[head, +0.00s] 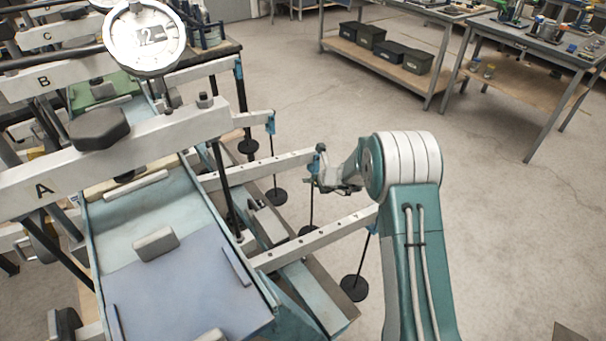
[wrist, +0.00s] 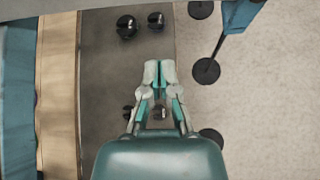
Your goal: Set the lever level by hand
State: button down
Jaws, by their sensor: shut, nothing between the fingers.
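White lever beams run out to the right from the frames in the head view. The nearest lever (head: 312,238) has a blue end piece and a hanging rod with a black disc weight (head: 354,288). A second lever (head: 262,168) lies behind it, with its blue end clip (head: 319,158) close beside my gripper (head: 322,186). I cannot tell whether they touch or whether any lever is level. In the wrist view, my gripper (wrist: 160,68) has its fingertips together and holds nothing. It is above a dark grey strip. No lever beam is clear there.
Frame beam A (head: 110,150) and a round dial (head: 145,38) stand at left. Black discs (wrist: 206,71) hang at the right of the wrist view, and small dark weights (wrist: 126,26) lie on the strip. Workbenches (head: 385,65) stand at the back. Open floor lies between.

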jog(key=x, duration=0.9)
jog(key=r, duration=0.2)
jog(key=d+r, duration=0.1)
jog(key=r, duration=0.1)
jog(key=shift+w, duration=0.2)
jog(key=shift+a, duration=0.1)
notch_tip(320, 180, up, 10)
jog(key=d+n+h, duration=0.1)
jog(key=shift+w+t, duration=0.4)
jog(key=shift+w, duration=0.05)
jog(key=shift+d+f, duration=0.1)
